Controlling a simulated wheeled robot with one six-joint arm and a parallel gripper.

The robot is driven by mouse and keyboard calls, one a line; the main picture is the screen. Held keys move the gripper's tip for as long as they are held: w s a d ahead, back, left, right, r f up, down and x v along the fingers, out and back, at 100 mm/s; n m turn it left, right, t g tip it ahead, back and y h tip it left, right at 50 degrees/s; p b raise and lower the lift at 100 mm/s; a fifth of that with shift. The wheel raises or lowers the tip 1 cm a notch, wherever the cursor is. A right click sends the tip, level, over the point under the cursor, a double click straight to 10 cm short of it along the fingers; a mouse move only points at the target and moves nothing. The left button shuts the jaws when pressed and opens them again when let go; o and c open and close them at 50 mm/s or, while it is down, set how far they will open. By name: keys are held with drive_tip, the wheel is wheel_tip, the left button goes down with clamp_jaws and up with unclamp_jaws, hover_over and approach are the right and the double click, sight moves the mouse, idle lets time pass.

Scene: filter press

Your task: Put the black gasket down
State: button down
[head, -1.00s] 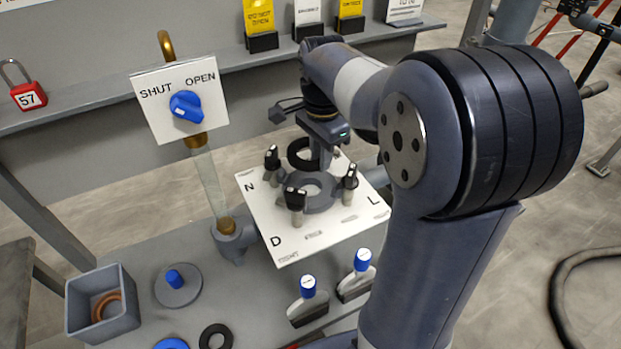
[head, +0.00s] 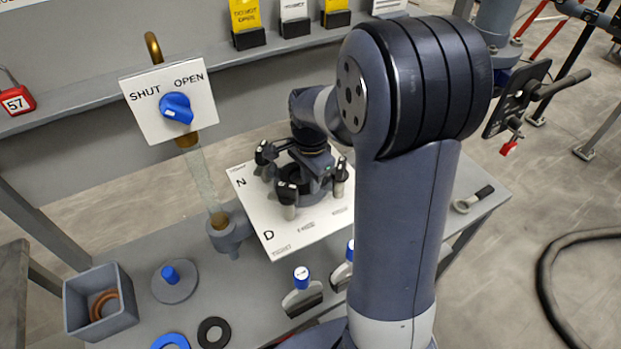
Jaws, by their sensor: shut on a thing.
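My gripper (head: 314,183) is low over the white board (head: 272,222) marked N and D, among its upright black-topped clamps (head: 287,193). It is shut on the black gasket (head: 291,173), which shows only as a dark edge between the clamps. The gripper and arm hide most of the gasket and the grey ring seat at the board's middle. I cannot tell whether the gasket touches the seat. Another black ring (head: 213,332) lies flat on the bench at the front.
A grey box (head: 102,302) with a copper-coloured ring, a blue-knobbed disc (head: 174,281) and a blue ring (head: 171,341) are at front left. Two blue-capped handles (head: 302,280) stand before the board. The SHUT/OPEN valve sign (head: 168,103) rises to its left.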

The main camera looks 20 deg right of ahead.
drive_tip(key=shift+f, duration=0.2)
drive_tip(key=c, duration=1.3)
unclamp_jaws()
drive_tip(key=shift+r, duration=0.1)
wheel_tip(320, 180, up, 12)
drive_tip(key=shift+r+b, duration=0.15)
drive_tip(key=shift+b, duration=0.25)
drive_tip(key=shift+f, duration=4.6)
